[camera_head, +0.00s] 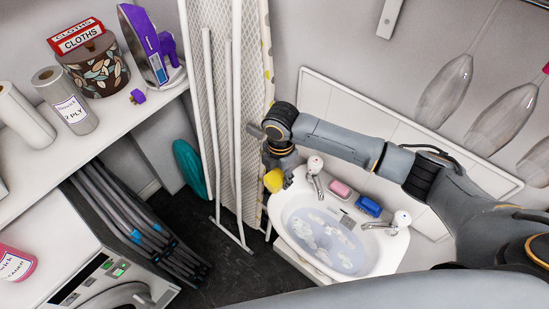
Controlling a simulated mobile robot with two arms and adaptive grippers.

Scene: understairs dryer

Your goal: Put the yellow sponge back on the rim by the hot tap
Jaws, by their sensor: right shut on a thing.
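My right gripper (277,170) is shut on the yellow sponge (273,181). It holds the sponge at the left side of the white sink (281,236), left of the left tap (315,172). I cannot tell whether the sponge touches the rim. The left tap's top shows a small reddish mark, and the right tap (399,221) stands at the sink's right end. The gripper's fingers are partly hidden by its own wrist. My left gripper is not in view.
A pink block (340,189) and a blue block (368,206) lie on the back rim between the taps. The basin holds water (325,240) with suds. An ironing board (222,90) leans left of the gripper. Dark floor (235,270) is free below.

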